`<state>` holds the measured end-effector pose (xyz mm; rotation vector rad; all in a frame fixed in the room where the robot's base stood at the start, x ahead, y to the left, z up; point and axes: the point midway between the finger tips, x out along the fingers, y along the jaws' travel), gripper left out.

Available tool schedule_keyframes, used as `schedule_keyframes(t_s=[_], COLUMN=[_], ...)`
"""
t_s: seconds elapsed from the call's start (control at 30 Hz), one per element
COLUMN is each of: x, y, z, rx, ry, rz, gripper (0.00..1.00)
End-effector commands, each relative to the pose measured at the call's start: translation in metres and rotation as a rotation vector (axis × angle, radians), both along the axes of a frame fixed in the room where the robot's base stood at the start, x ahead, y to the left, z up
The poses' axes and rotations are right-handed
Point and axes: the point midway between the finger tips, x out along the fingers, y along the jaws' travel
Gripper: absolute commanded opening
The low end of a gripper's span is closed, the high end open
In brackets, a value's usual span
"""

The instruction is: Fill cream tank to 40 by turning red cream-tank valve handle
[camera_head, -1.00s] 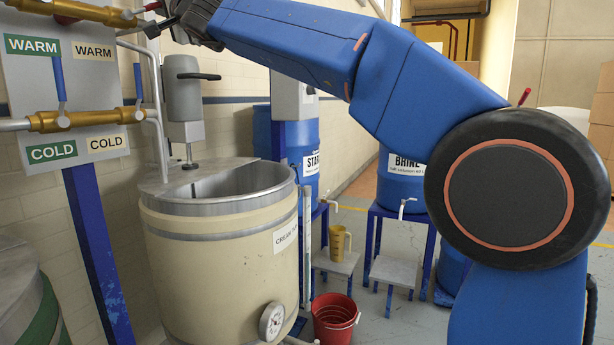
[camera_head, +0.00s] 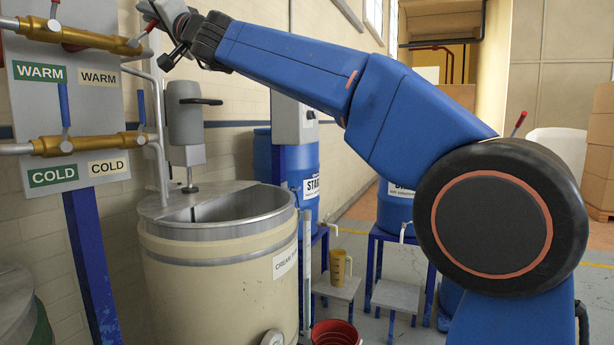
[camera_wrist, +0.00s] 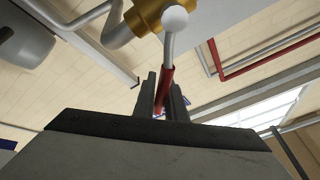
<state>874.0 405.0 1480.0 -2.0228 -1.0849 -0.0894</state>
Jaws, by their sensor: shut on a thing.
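The red valve handle (camera_head: 150,25) rises at the right end of the upper brass valve body (camera_head: 85,36), on the WARM and COLD panel. My gripper (camera_head: 163,35) is at this handle. In the wrist view the red handle (camera_wrist: 164,86) stands between the two dark fingers of my gripper (camera_wrist: 160,95), which are shut on it. Its bare metal stem runs up to a white ball joint on the brass valve. The cream tank (camera_head: 215,270) stands below, with an open top and a partly hidden label. A dial (camera_head: 272,338) is cut off at the picture's bottom; its reading cannot be seen.
A lower brass valve (camera_head: 90,143) has blue levers. A grey mixer (camera_head: 186,115) hangs over the tank. A clear upright tube (camera_head: 307,265) stands beside the tank. A red bucket (camera_head: 335,333), a yellow jug (camera_head: 340,268) and blue barrels (camera_head: 397,205) stand to the right.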

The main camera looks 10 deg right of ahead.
Motion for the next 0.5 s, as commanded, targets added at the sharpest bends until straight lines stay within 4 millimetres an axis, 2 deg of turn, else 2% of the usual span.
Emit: schedule_keyframes(t_s=[0.27,0.5], x=[-0.002,-0.019], y=[0.002,0.015], z=[0.002,0.012], rx=[-0.022,-0.166], ry=[-0.029,-0.223], rz=[-0.001,-0.001], gripper=[0.0,0.0])
